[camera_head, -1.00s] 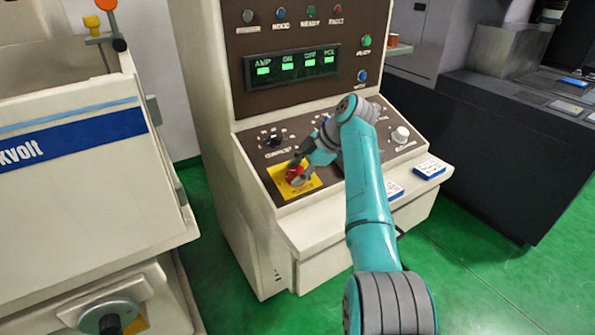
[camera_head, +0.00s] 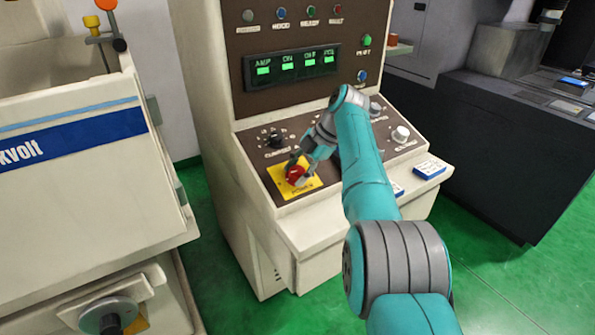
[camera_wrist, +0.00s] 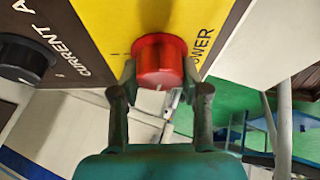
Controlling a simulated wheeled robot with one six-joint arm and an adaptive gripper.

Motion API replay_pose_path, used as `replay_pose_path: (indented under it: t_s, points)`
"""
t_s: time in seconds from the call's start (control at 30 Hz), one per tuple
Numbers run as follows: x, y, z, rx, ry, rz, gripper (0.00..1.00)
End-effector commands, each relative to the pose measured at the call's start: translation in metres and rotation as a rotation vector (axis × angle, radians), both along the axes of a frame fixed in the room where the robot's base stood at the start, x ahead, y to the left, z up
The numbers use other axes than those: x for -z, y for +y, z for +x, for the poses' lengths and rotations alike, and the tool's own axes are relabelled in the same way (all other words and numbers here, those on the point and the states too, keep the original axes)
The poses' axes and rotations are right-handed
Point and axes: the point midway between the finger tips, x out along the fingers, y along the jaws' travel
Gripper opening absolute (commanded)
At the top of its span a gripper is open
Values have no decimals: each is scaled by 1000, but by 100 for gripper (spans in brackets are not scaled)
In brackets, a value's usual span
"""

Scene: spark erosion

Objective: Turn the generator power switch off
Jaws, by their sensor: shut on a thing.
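The generator power switch is a red round knob (camera_head: 296,174) on a yellow plate (camera_head: 283,189) at the lower left of the generator's sloped panel. In the wrist view the red knob (camera_wrist: 160,60) stands out from the yellow plate, with "POWER" partly readable beside it. My gripper (camera_head: 298,170) is at the knob, with one finger on each side. In the wrist view my gripper (camera_wrist: 160,80) is shut on the knob's sides. The display (camera_head: 292,67) above the panel shows lit green characters.
A black current knob (camera_head: 275,140) sits just above the yellow plate, and it also shows in the wrist view (camera_wrist: 22,60). A white knob (camera_head: 401,133) is at the panel's right. Small blue-white boxes (camera_head: 429,169) lie on the ledge. A beige machine (camera_head: 80,200) stands left.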

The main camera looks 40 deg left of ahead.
Motion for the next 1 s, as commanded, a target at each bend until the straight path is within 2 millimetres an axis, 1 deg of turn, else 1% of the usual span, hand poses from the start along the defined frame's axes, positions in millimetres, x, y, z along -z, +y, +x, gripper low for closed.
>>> replay_pose_path:
  t_s: [0.03,0.23,0.27,0.3,0.33,0.37,0.67,0.77,0.87,1.0]
  points:
    - [7,-1,-2,0,6,-8,10]
    - [8,-1,-2,1,7,-8,10]
    - [8,-1,-2,1,7,-8,50]
    - [7,-1,-2,1,7,-8,60]
    - [7,-1,-2,1,7,-8,68]
    - [7,-1,-2,1,7,-7,70]
    - [2,-1,0,1,3,-3,70]
    - [-3,-3,2,2,1,-2,70]
    - [-14,-9,6,3,0,-1,70]
    - [-38,-20,14,2,-1,-1,70]
